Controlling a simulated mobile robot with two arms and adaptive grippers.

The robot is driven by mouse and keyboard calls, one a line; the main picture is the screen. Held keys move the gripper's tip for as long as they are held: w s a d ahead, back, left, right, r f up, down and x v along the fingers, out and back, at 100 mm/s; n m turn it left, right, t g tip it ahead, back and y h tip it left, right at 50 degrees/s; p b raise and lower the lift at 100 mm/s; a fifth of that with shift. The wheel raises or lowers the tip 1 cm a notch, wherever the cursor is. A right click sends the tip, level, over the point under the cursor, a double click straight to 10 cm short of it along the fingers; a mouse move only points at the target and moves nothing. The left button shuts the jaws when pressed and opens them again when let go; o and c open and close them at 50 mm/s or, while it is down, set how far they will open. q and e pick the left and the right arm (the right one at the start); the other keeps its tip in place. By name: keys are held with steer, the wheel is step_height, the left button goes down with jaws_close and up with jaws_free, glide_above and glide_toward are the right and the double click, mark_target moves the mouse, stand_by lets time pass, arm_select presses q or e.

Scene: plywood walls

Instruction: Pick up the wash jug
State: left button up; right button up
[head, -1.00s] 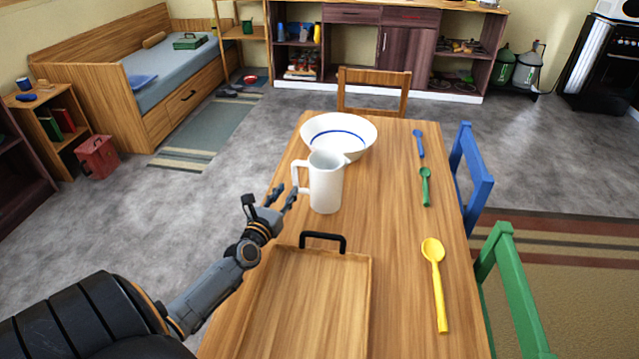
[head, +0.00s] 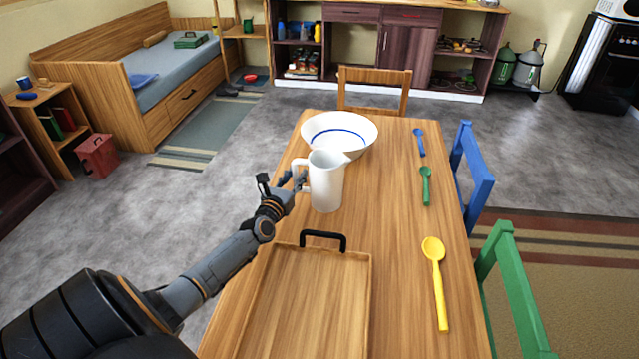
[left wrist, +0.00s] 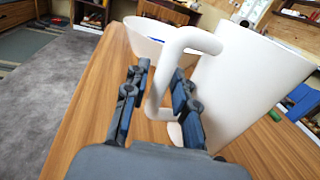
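The white wash jug (head: 327,184) stands upright on the wooden table, its handle toward the left and its spout toward the right. My left gripper (head: 291,181) is at the jug's handle side. In the left wrist view the jug (left wrist: 243,85) fills the right side, and my left gripper (left wrist: 157,104) is open with its fingers on either side of the handle (left wrist: 160,85). A gap shows between the left finger and the handle; the right finger lies between handle and jug body. My right gripper is not in view.
A white bowl with a blue ring (head: 340,133) stands just behind the jug. A wooden tray (head: 310,300) with a black handle lies in front. Blue (head: 419,141), green (head: 426,184) and yellow (head: 436,280) spoons lie to the right. The table between is clear.

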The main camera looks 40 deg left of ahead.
arm_select(q)
jaws_close()
steer(key=shift+r, duration=0.1)
steer(key=shift+r, duration=0.15)
